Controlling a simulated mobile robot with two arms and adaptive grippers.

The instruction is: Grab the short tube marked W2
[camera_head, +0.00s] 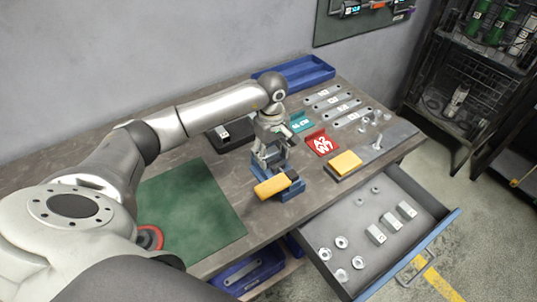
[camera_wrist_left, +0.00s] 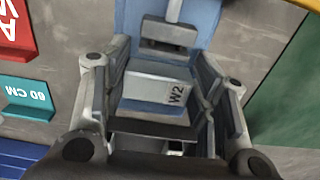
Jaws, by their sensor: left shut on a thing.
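In the head view my left gripper (camera_head: 268,160) is low over the bench, right behind a blue vise (camera_head: 292,188). The tube is hidden by the gripper there. In the wrist view the blue vise (camera_wrist_left: 205,22) is just beyond the tube; I cannot tell whether they touch. My right gripper is not in view.
A yellow piece (camera_head: 271,187) is at the vise's front. Red (camera_head: 322,143) and teal (camera_head: 301,122) signs, a yellow block (camera_head: 345,162) and flat brackets (camera_head: 343,107) lie to the right. An open drawer (camera_head: 335,222) holds rings and blocks.

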